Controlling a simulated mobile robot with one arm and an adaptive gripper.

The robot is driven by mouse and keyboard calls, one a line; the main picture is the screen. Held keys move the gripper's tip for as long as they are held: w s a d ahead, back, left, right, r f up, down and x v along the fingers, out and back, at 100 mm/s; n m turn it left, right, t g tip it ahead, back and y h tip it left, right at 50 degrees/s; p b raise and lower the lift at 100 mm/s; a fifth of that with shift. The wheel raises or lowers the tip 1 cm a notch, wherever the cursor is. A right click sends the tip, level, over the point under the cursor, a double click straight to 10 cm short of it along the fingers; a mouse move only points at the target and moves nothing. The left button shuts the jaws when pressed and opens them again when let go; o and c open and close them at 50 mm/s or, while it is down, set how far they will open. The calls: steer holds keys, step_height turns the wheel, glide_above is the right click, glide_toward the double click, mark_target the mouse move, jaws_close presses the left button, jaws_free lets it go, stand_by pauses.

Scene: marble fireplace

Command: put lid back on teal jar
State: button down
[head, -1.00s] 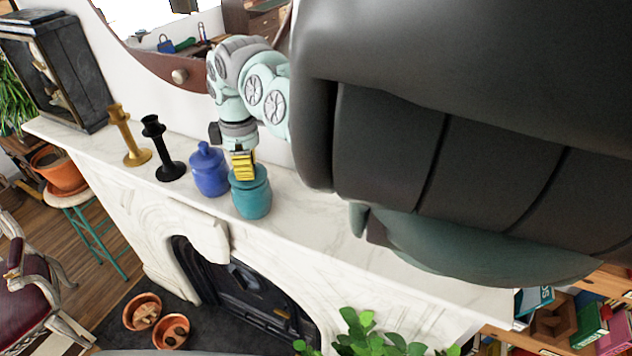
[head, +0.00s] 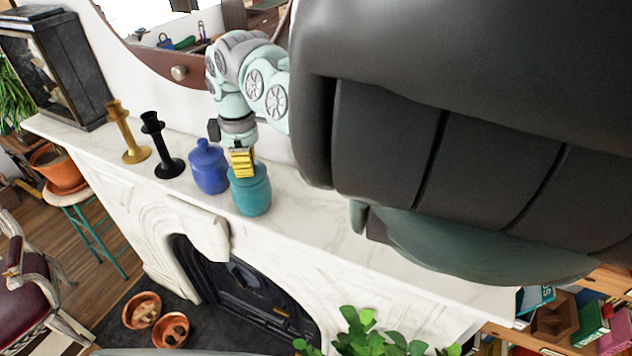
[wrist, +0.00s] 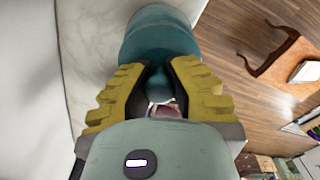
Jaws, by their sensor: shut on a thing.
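The teal jar (head: 252,197) stands upright on the white marble mantel, and its body also shows in the wrist view (wrist: 158,36). My gripper (head: 243,168) is over the jar's top, pointing down. In the wrist view my yellow-padded gripper (wrist: 155,86) is shut on the teal lid (wrist: 154,88), with its knob between the fingers. The lid is at the mouth of the jar. My fingers hide much of it, so I cannot tell whether it sits fully on the rim.
A lidded blue jar (head: 209,170) stands close on the left. Beyond it are a black candlestick (head: 160,145), a gold candlestick (head: 128,130) and a dark clock case (head: 55,70). The mantel (head: 330,225) is clear to the right of the teal jar.

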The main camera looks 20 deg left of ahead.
steer(key=shift+w+d, duration=0.15)
steer(key=shift+c, duration=1.9)
jaws_free()
steer(key=shift+r, duration=0.1)
steer(key=shift+r+p, duration=0.35)
steer(key=shift+r, duration=3.05)
steer(key=shift+o, duration=0.2)
jaws_close()
steer(key=shift+f, duration=0.15)
